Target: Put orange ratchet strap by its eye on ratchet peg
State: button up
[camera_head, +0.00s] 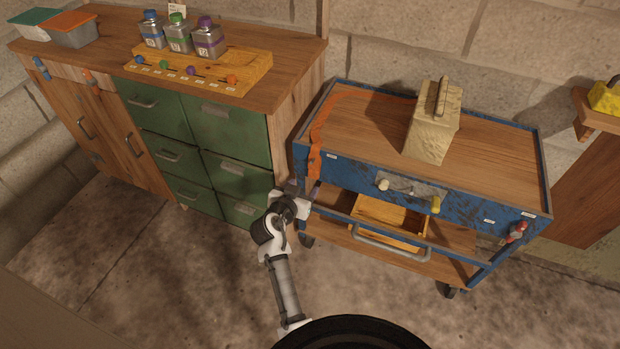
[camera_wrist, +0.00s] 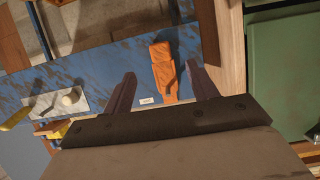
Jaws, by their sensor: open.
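The orange ratchet strap (camera_head: 316,135) runs along the left edge of the blue cart's top and hangs over its front left corner. Its hanging end (camera_wrist: 165,72) shows in the wrist view as a broad orange piece. My gripper (camera_head: 308,189) is open at the cart's front left corner, just below the strap's hanging end. In the wrist view the strap end lies between my two spread fingers (camera_wrist: 161,88), apart from both. The eye is not clearly visible. A pale peg (camera_head: 383,184) and a yellow peg (camera_head: 435,205) stick out of the cart's front; I cannot tell which is the ratchet peg.
A cream block with a handle (camera_head: 432,132) stands on the cart top. An open drawer (camera_head: 378,243) with a wooden box juts out below the front. A red-grey item (camera_head: 516,232) hangs at the right corner. A green-drawered cabinet (camera_head: 229,130) stands close on the left.

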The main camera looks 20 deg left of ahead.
aim_at(313, 174)
jog(key=p+x, duration=0.1)
jog(key=x, duration=0.7)
jog(key=c, duration=1.1)
jog(key=shift+o, duration=0.2)
jog(key=shift+r, duration=0.3)
jog(key=shift+s, duration=0.15)
jog(key=shift+f+v, duration=0.1)
jog(key=shift+v, duration=0.6)
jog(key=shift+f+v, duration=0.15)
jog(key=shift+v, duration=0.55)
jog(key=shift+s, duration=0.15)
jog(key=shift+s, duration=0.6)
